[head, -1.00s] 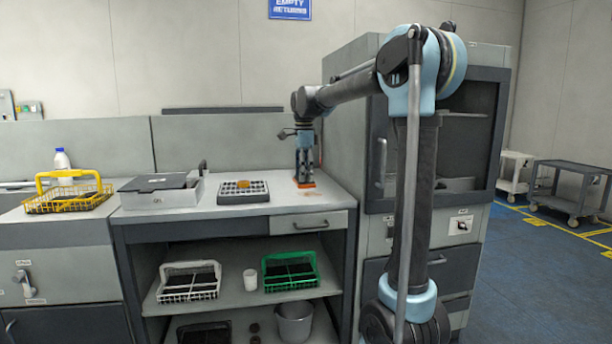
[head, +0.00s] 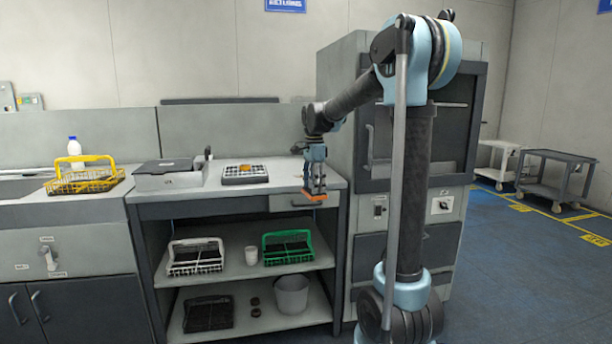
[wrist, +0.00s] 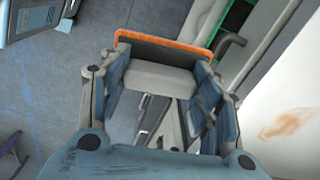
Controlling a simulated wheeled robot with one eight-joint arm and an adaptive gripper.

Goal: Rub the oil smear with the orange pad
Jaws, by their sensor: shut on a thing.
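My gripper (head: 315,180) is shut on the orange pad (head: 313,197), in front of the counter's front edge, near the drawer. In the wrist view, the orange pad (wrist: 165,44) is a grey block with an orange face, held between the fingers of my gripper (wrist: 165,85). Floor shows around the pad there, so it is clear of the counter top. The oil smear (wrist: 286,124) is a tan-brown blotch on the pale counter top, to the right of the gripper in the wrist view. I cannot make the smear out in the head view.
The counter (head: 230,193) also bears a dark tray with an orange item (head: 245,172) and a grey box (head: 168,175). A drawer (head: 300,201) with a handle sits under its right end. A tall grey cabinet (head: 350,100) stands just right. Shelves below hold baskets.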

